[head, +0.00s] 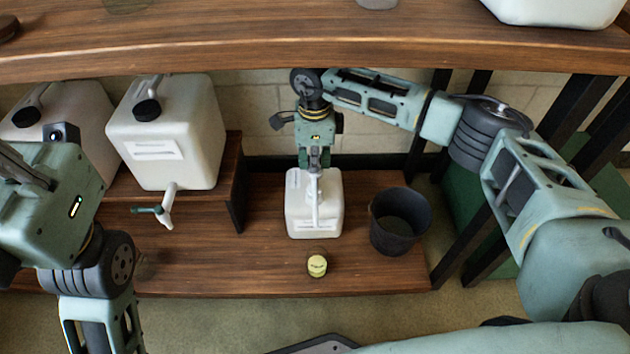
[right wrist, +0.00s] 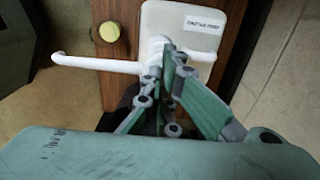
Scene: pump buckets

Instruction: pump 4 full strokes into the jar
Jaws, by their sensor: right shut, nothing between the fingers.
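A white pump container (head: 303,220) stands on the low wooden shelf, its white pump spout (head: 317,215) pointing toward me. In the right wrist view the spout (right wrist: 95,64) points left from the pump head (right wrist: 157,48). A small yellow-green-topped jar (head: 317,265) stands in front of the container, and also shows in the right wrist view (right wrist: 110,32). I cannot tell whether the spout tip is right over it. My right gripper (head: 315,168) is shut and empty, pointing down at the pump head; contact is unclear.
A dark bucket (head: 400,222) stands right of the container. On a raised step at left are two larger white canisters, the nearer (head: 168,130) with a tap (head: 166,208). A wooden upper shelf (head: 250,40) spans above. Dark posts stand at right.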

